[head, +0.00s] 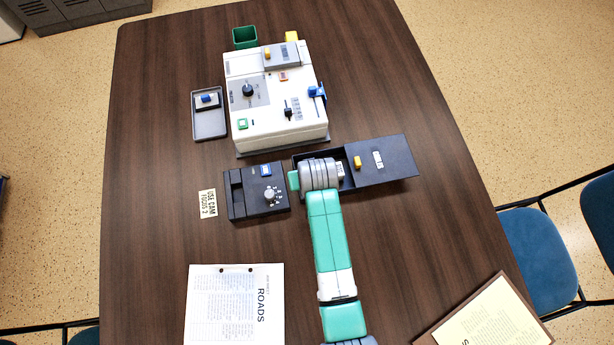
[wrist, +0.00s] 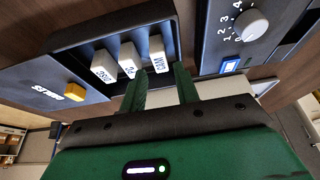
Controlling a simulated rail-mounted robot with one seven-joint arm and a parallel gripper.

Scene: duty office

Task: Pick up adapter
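Several small white adapter blocks stand in a row in a dark open-topped tray (wrist: 85,45) in the wrist view. The one nearest my gripper is marked CAM (wrist: 157,53); a middle block (wrist: 128,60) and an outer block (wrist: 103,66) have labels that are hard to read. My gripper (wrist: 160,72) is open, its two green fingers apart and empty, with the CAM block just beyond the tips. I cannot tell whether the fingers touch it. In the head view my arm covers much of the tray (head: 299,159); one white block (head: 340,170) shows beside the wrist.
A dark unit with a numbered dial (head: 255,190) stands left of the tray. A white machine (head: 280,100) is behind, with a small grey tray (head: 209,124) at its left. A card reading USE CAM FOCUS 2 (head: 208,203) and papers (head: 235,305) lie on the table.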

